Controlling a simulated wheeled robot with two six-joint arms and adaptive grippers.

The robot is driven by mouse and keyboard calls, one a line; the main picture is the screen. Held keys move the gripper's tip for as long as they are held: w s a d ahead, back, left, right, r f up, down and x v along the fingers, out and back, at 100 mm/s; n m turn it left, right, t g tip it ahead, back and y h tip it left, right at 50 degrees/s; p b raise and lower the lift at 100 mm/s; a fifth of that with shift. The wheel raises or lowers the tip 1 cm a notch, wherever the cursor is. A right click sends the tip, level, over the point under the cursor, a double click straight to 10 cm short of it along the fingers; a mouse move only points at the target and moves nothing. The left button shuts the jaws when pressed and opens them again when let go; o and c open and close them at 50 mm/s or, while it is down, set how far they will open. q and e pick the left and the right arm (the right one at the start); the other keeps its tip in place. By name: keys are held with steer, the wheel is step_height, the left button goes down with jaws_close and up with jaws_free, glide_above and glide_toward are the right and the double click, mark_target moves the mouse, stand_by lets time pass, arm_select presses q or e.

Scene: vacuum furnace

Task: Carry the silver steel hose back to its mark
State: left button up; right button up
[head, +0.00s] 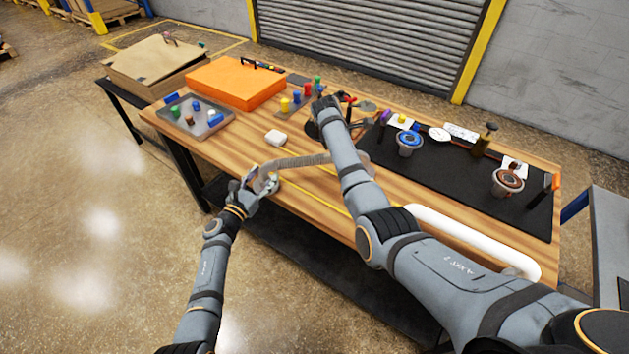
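The silver steel hose (300,161) is a grey ribbed tube above the front edge of the wooden table. Its left end is at my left gripper (263,183), whose fingers close around the end fitting. Yellow lines (316,197) on the tabletop lie under and beside the hose. My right gripper (322,110) is farther back over the table, among small dark items; its fingers are too small and covered to read.
A white tube (470,237) lies along the front right edge. A black mat (455,170) holds two cups. Bare wood (245,147) shows near the block.

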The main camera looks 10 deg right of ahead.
arm_select(q)
steer(key=shift+f, duration=0.1)
steer(key=shift+s+a, duration=0.25)
arm_select(e)
steer(key=shift+w+d, duration=0.1)
arm_select(q)
steer(key=v, duration=1.1)
arm_select(e)
steer(key=v, duration=1.2)
arm_select(q)
steer(key=shift+a, duration=0.1)
